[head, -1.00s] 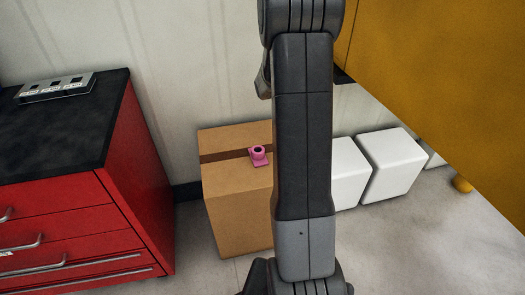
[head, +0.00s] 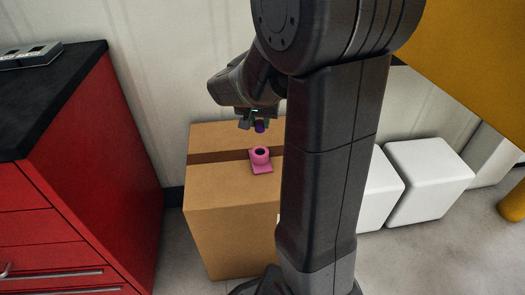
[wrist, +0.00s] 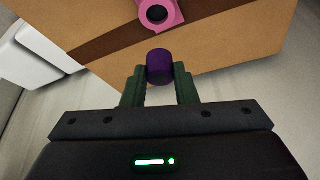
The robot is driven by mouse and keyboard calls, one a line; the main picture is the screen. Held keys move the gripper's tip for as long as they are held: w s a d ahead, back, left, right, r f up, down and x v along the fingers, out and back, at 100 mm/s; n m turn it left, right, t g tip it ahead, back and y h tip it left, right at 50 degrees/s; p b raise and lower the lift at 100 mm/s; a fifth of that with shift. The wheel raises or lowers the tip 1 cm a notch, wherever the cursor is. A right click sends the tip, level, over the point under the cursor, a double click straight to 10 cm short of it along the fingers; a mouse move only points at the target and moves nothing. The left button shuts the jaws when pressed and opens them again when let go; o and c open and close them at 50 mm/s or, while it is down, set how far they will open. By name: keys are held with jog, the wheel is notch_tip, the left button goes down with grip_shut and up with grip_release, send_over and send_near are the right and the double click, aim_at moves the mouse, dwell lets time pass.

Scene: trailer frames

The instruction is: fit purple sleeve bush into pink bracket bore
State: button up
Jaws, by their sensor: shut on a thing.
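My gripper (head: 253,123) is shut on the purple sleeve bush (head: 260,127). In the wrist view the bush (wrist: 159,66) sits between the two green fingertips (wrist: 159,80). The pink bracket (head: 261,164) sits on top of a cardboard box, its round dark bore opening upward. In the wrist view the bracket (wrist: 170,22) is at the top edge, partly cut off, with its bore in sight. The bush is apart from the bracket. In the head view it shows just above the bracket in the picture.
The cardboard box (head: 222,190) has a brown tape strip. A red drawer cabinet (head: 90,180) with a black top stands at left. White blocks (head: 430,180) stand at right, under a yellow panel (head: 475,50). My arm hides the box's right side.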

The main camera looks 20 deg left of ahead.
notch_tip(320, 180, down, 9)
jog(key=b, duration=0.3)
jog(key=shift+f+b, duration=0.2)
jog(key=shift+b, duration=0.15)
jog(key=o, duration=1)
jog(key=shift+o, duration=0.2)
jog(key=shift+r, duration=0.1)
jog(key=p+v, duration=0.4)
jog(key=v, duration=0.8)
jog(key=shift+r, duration=0.15)
